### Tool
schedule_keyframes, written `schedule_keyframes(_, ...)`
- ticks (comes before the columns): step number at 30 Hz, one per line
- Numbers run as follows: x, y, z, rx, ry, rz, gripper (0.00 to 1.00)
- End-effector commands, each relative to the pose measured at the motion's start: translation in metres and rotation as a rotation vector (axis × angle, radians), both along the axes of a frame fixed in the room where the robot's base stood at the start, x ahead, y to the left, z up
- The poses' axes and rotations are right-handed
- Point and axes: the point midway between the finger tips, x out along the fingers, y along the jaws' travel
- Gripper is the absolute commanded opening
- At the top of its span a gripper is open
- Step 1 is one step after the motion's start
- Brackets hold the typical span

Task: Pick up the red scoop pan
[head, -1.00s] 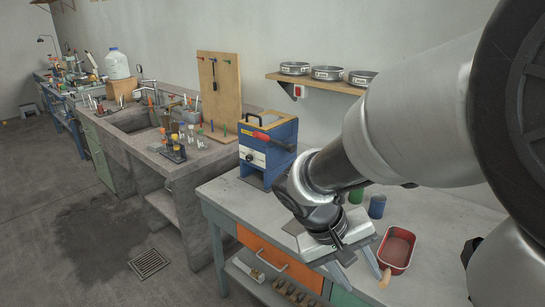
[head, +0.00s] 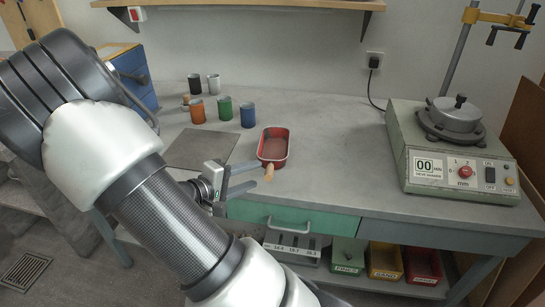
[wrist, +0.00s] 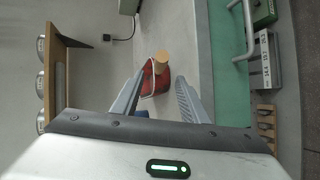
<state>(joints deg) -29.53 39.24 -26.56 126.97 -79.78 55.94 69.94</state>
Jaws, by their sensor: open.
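The red scoop pan (head: 274,147) is a small rectangular red pan with a wooden handle (head: 269,172) pointing toward the bench's front edge. It lies on the grey bench top, in the middle of the head view. My gripper (head: 250,175) is open and empty, its fingers just left of and close to the handle. I cannot tell whether a finger touches the handle.
Green (head: 225,108), blue (head: 248,115) and orange (head: 197,110) cups stand behind and left of the pan. A grey mat (head: 202,148) lies left. A sieve shaker (head: 455,150) stands at the right. The bench between pan and shaker is clear. Bins sit on the shelf below.

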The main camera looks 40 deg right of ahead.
Motion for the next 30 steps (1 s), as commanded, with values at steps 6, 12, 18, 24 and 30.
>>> schedule_keyframes(6,0.005,-0.030,-0.011,0.001,0.000,-0.002,0.40)
schedule_keyframes(12,0.006,-0.042,-0.016,0.001,0.001,-0.002,0.40)
schedule_keyframes(18,0.010,-0.072,-0.025,0.000,0.001,-0.003,0.40)
schedule_keyframes(24,0.013,-0.083,-0.027,0.001,0.000,-0.001,0.40)
schedule_keyframes(30,0.013,-0.083,-0.027,0.002,-0.001,0.000,0.35)
